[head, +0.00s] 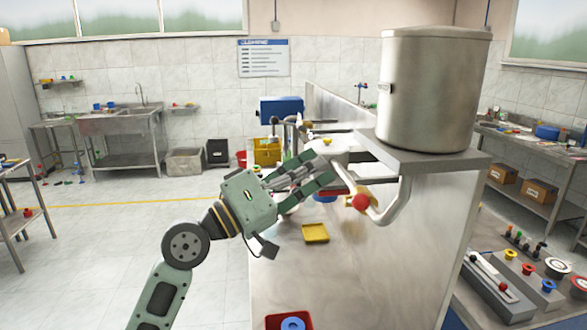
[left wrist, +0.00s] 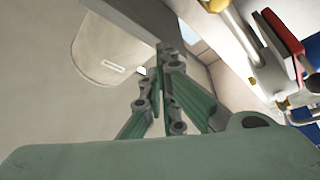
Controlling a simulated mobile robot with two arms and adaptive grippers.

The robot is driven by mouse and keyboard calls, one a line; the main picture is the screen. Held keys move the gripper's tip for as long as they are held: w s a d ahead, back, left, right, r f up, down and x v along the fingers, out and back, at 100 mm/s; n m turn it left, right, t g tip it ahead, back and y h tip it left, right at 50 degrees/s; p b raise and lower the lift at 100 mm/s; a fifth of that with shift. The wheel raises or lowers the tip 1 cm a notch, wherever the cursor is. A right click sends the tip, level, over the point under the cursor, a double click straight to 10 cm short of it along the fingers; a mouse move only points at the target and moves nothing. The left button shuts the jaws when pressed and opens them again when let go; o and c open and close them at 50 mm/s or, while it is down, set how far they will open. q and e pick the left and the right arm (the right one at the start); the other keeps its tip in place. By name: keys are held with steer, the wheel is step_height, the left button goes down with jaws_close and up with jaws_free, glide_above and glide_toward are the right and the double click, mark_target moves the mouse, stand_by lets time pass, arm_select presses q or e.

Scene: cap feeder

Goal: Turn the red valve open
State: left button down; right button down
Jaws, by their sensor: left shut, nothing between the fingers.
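The red valve shows in the head view as a red knob (head: 361,202) on a brass-coloured fitting, beside a curved metal pipe (head: 398,203) under the tank shelf. My left gripper (head: 322,173) is shut and empty. In the head view it appears up and left of the red knob, with a visible gap between them. In the left wrist view its fingertips (left wrist: 168,58) are together with nothing between them. A red part (left wrist: 282,32) shows at the upper right there; I cannot tell whether it is the valve. My right gripper is not in view.
A large metal tank (head: 432,88) stands on a grey shelf (head: 440,160) above the pipe. A yellow tray (head: 315,233) lies on the bench, and a red bin (head: 272,322) stands at its near end. The bench front (head: 290,280) is mostly clear.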

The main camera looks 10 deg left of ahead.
mark_target(354, 202)
arm_select(q)
steer(key=d+p, duration=0.1)
steer(key=d+f+p, duration=0.1)
steer(key=d, duration=0.2)
steer(key=shift+s+f+p, duration=0.3)
steer(key=shift+f+p, duration=0.05)
steer(key=shift+p, duration=0.05)
steer(key=shift+s+d+f+m+g+h+b, duration=0.15)
steer(key=shift+s+f+m+g+h+b, duration=0.25)
steer(key=shift+m+b, duration=1.5)
steer(key=shift+s+d+f+m+g+h+b, duration=0.1)
steer(key=shift+s+f+m+g+h+b, duration=0.3)
steer(key=shift+b, duration=3.2)
steer(key=shift+s+d+f+m+g+h+b, duration=0.15)
steer(key=shift+s+f+m+h+b, duration=0.5)
steer(key=shift+b, duration=2.1)
steer(key=shift+w+r+m, duration=0.1)
steer(key=shift+r+m, duration=0.1)
steer(key=shift+m, duration=0.05)
